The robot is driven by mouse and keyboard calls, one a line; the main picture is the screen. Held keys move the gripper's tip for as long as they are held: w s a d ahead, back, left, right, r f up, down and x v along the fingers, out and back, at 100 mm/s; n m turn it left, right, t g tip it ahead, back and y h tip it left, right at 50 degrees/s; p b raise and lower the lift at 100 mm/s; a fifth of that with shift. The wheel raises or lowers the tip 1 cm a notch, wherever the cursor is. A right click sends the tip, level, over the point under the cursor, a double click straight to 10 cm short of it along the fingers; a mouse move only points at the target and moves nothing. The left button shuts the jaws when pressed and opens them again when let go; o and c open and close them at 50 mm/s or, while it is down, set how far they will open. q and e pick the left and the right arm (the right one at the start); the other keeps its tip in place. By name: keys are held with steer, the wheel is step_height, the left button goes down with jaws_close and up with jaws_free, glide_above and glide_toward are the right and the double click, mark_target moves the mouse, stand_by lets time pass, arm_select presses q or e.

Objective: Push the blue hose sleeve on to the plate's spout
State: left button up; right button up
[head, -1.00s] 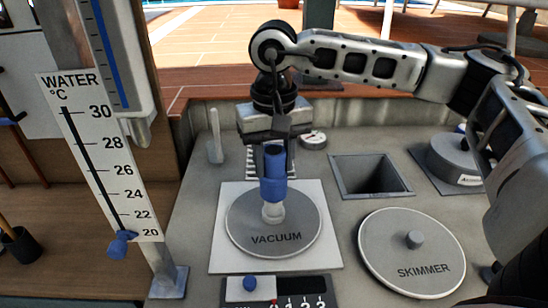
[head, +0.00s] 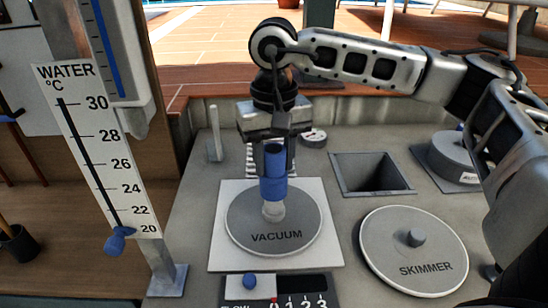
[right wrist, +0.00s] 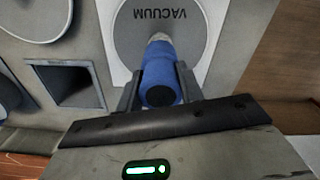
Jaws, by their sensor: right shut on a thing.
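The blue hose sleeve (head: 273,187) stands roughly upright over the round grey VACUUM plate (head: 245,218). The plate's short pale spout (head: 274,211) shows just below the sleeve's lower end. The two seem in line and meet in the picture, but I cannot tell how far the sleeve is over the spout. My right gripper (head: 276,155) comes from above and is shut on the upper part of the sleeve. In the right wrist view the sleeve (right wrist: 168,68) sits between both fingers, with the spout (right wrist: 159,38) beyond it. My left gripper is not in view.
A square open pit (head: 345,178) and the round SKIMMER lid (head: 400,265) lie right of the plate. A flow scale with a blue knob (head: 249,281) is in front. The WATER temperature board (head: 105,165) stands at the left.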

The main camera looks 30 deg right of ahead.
mark_target(274, 181)
stand_by(0.3)
steer(key=shift+f, duration=0.15)
steer(key=shift+f+b, duration=1.05)
steer(key=shift+b, duration=0.05)
steer(key=shift+f+b, duration=0.95)
steer(key=shift+f, duration=0.05)
steer(key=shift+f+b, duration=0.35)
steer(key=shift+b, duration=0.05)
stand_by(0.5)
